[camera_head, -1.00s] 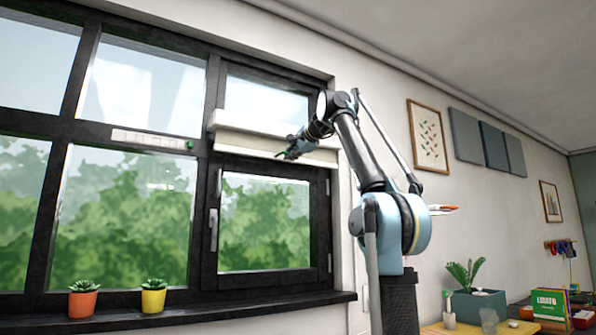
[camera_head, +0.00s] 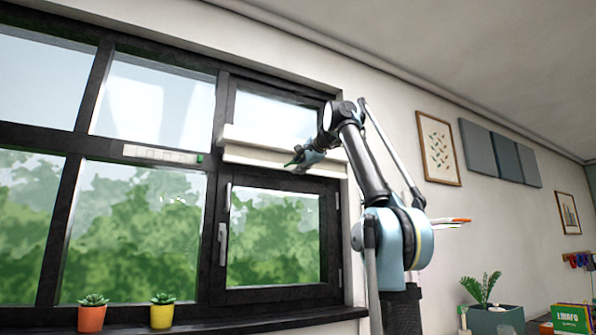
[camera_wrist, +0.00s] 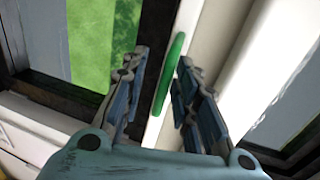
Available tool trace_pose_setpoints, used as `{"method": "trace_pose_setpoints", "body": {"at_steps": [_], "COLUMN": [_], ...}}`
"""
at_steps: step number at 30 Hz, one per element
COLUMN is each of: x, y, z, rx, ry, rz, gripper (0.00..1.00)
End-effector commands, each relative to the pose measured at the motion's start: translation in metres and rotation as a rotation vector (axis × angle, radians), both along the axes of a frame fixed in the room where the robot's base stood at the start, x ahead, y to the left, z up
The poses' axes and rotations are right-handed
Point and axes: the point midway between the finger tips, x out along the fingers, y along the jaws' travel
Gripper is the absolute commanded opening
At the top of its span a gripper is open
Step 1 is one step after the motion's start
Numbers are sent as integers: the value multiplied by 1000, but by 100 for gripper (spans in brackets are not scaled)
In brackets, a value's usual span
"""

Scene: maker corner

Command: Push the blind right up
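The blind (camera_head: 250,153) is a white box-like strip across the right window, at about the level of the dark crossbar, with glass showing above and below it. A green grip (camera_wrist: 169,75) on its edge shows in the wrist view. My gripper (camera_head: 294,162) is at the blind's lower right part. In the wrist view my gripper (camera_wrist: 160,78) has its two blue-grey fingers apart, one on each side of the green grip, with gaps visible; I see no clear contact.
A narrow pale strip (camera_head: 150,153) with a green end lies on the crossbar to the left. An orange pot (camera_head: 91,318) and a yellow pot (camera_head: 162,315) stand on the dark sill (camera_head: 270,322). A window handle (camera_head: 222,243) is below the blind. A framed picture (camera_head: 438,150) hangs right.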

Motion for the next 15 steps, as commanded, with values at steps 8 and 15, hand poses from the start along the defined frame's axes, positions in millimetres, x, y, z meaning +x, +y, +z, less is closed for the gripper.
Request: {"method": "trace_pose_setpoints", "body": {"at_steps": [8,15], "x": [-17,-58], "y": [-11,-31], "z": [4,14], "rx": [1,1], "ry": [0,1], "rz": [-4,-3], "gripper": [28,28]}}
